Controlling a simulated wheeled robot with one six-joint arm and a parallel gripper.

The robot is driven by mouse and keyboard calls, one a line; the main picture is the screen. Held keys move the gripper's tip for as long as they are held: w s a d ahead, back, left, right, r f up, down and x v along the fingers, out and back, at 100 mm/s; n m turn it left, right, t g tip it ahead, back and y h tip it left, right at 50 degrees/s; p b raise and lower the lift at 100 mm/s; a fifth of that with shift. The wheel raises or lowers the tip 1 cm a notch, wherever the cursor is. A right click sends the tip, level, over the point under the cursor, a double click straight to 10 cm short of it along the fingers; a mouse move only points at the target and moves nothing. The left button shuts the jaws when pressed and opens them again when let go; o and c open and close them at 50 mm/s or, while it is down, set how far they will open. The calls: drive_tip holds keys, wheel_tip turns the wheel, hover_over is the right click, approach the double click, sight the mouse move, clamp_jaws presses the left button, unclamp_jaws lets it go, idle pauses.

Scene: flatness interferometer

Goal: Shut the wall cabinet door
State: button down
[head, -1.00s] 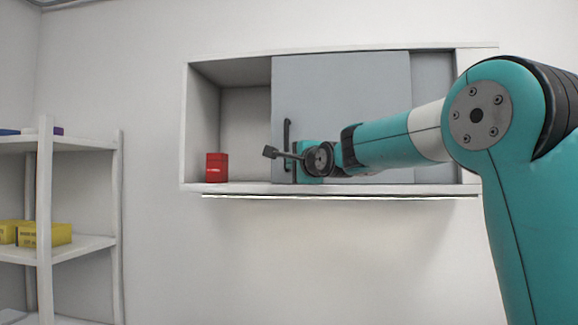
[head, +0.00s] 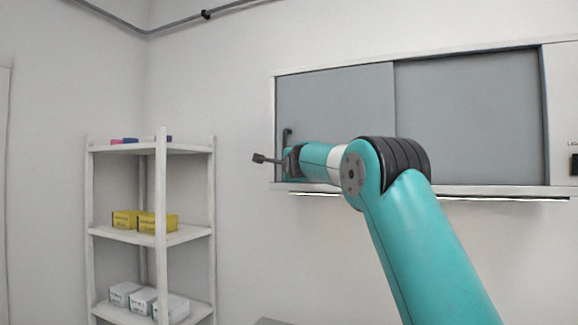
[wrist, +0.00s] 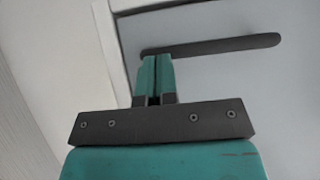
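The wall cabinet (head: 560,110) hangs on the back wall in the head view. Its grey sliding door (head: 335,105) stands at the left end, against the left frame with no visible gap. A second grey panel (head: 470,115) covers the right part. The dark bar handle (head: 287,133) is near the door's left edge; it also shows in the wrist view (wrist: 225,45). My gripper (wrist: 155,62) has its teal fingers together, with the tips at one end of the handle. The bar runs across the tips, not between them. Whether they touch is unclear.
A white shelf unit (head: 161,230) stands left of the cabinet, holding yellow boxes (head: 158,222) and white boxes (head: 172,308). A light strip (head: 500,199) runs under the cabinet. The wall between shelf and cabinet is bare.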

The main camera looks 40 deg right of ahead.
drive_tip(key=shift+w, duration=0.15)
idle(0.4)
drive_tip(key=s+d+b+v, duration=0.1)
drive_tip(key=d+b+v, duration=0.1)
drive_tip(key=b+v, duration=0.9)
drive_tip(key=s+a+f+n+g+y+p, duration=0.1)
drive_tip(key=s+a+f+n+g+y, duration=0.3)
drive_tip(key=a+f+n, duration=0.5)
drive_tip(key=s+a+f+n+g+y+p, duration=0.15)
drive_tip(key=s+a+f+n+y, duration=0.35)
drive_tip(key=a+f, duration=0.85)
drive_tip(key=s+a+f+n+g+y, duration=0.1)
drive_tip(key=s+a+f+n+g, duration=0.2)
drive_tip(key=s, duration=0.6)
drive_tip(key=s+a+f+n+g+y, duration=0.1)
drive_tip(key=s+a+f+n+g, duration=0.3)
drive_tip(key=s+a+f+n, duration=0.2)
drive_tip(key=s+a+f+n+g+y, duration=0.1)
drive_tip(key=s+a+f+n+g, duration=0.2)
drive_tip(key=s, duration=0.9)
wheel_tip(320, 180, down, 4)
drive_tip(key=a+n, duration=0.2)
drive_tip(key=n, duration=0.2)
drive_tip(key=shift+s+a+b, duration=0.25)
drive_tip(key=shift+b, duration=0.05)
